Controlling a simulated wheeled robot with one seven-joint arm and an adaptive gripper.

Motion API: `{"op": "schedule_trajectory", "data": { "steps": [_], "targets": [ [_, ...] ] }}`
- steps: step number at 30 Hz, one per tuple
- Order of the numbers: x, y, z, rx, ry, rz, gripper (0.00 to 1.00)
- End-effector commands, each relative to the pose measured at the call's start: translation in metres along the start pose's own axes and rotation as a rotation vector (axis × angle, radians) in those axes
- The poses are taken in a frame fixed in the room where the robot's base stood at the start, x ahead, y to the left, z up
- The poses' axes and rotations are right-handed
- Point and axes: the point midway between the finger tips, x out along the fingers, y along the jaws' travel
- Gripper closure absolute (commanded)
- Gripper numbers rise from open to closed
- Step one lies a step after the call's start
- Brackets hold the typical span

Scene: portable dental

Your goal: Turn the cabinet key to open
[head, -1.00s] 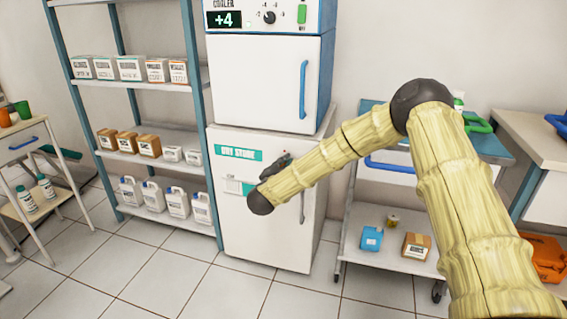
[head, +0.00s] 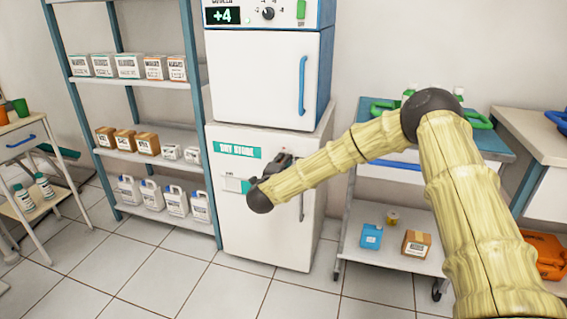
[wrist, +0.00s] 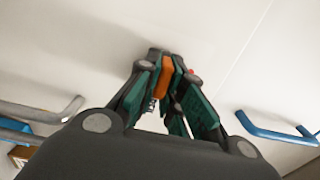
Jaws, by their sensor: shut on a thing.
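The white lower cabinet (head: 262,235), labelled "DRY STORE", stands under the cooler in the head view. My gripper (head: 283,160) is at the upper part of its door, partly hidden by my own arm. In the wrist view my gripper (wrist: 166,72) is shut on an orange piece, which looks like the head of the key (wrist: 164,76), close against the white door. The key's shaft and the lock are hidden between the fingers. The cabinet's grey handle (wrist: 40,112) is at the left of the wrist view. The door looks closed.
The cooler (head: 262,80) with a blue handle (head: 302,85) is above the cabinet. A shelf rack (head: 160,85) with boxes and jugs stands at left. The tiled floor in front is clear.

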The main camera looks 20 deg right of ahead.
Motion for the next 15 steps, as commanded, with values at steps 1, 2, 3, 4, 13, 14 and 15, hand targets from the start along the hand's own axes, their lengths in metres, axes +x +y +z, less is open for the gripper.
{"op": "schedule_trajectory", "data": {
  "steps": [1,2,3,4,13,14,15],
  "targets": [
    [0.0005,0.0018,-0.0020,0.003,0.003,0.002,1.00],
    [0.0005,0.0019,-0.0020,0.005,0.003,0.002,1.00],
    [0.0005,0.0018,-0.0020,0.008,0.003,0.002,1.00],
    [0.0005,0.0018,-0.0020,0.009,0.003,0.002,1.00],
    [0.0006,0.0020,-0.0022,0.009,0.004,0.002,1.00],
    [0.0006,0.0020,-0.0022,0.009,0.004,0.002,1.00],
    [0.0006,0.0020,-0.0023,0.009,0.004,0.002,0.83]
  ]
}}
